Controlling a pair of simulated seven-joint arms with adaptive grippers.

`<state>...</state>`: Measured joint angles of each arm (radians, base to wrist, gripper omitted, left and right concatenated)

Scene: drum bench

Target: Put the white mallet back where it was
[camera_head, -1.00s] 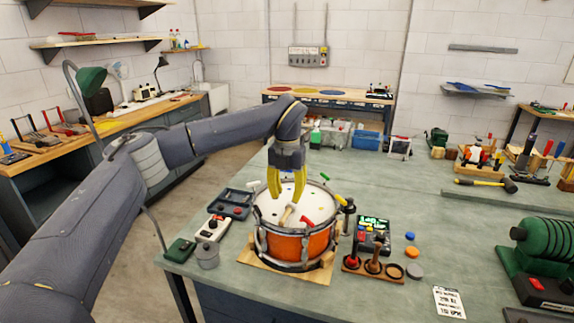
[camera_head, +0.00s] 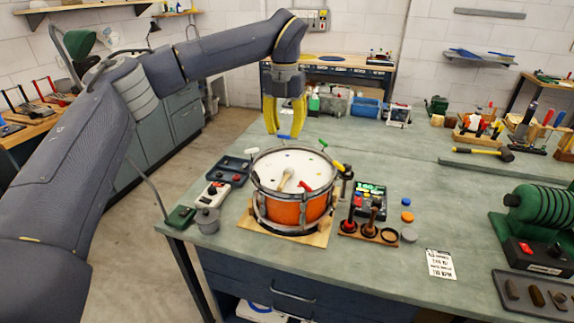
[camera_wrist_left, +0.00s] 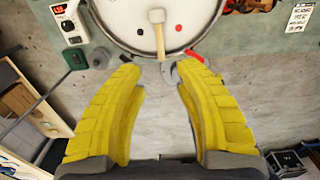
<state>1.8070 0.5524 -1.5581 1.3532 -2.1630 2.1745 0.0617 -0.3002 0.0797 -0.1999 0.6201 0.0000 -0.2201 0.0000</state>
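A mallet with a pale, cream head and a wooden handle (camera_head: 284,180) lies on the white skin of the orange drum (camera_head: 291,213); it also shows in the left wrist view (camera_wrist_left: 157,18). A white-tipped piece (camera_head: 252,152) stands at the drum's rear left rim, with blue (camera_head: 285,137) and green (camera_head: 323,143) ones along the rim. I cannot tell for sure which is the white mallet. My left gripper (camera_head: 285,128) is raised behind the drum, its yellow fingers apart. My right gripper is not in view.
A white switch box (camera_head: 213,194) and grey pot (camera_head: 207,220) stand at left. A green coil machine (camera_head: 545,217) is at right.

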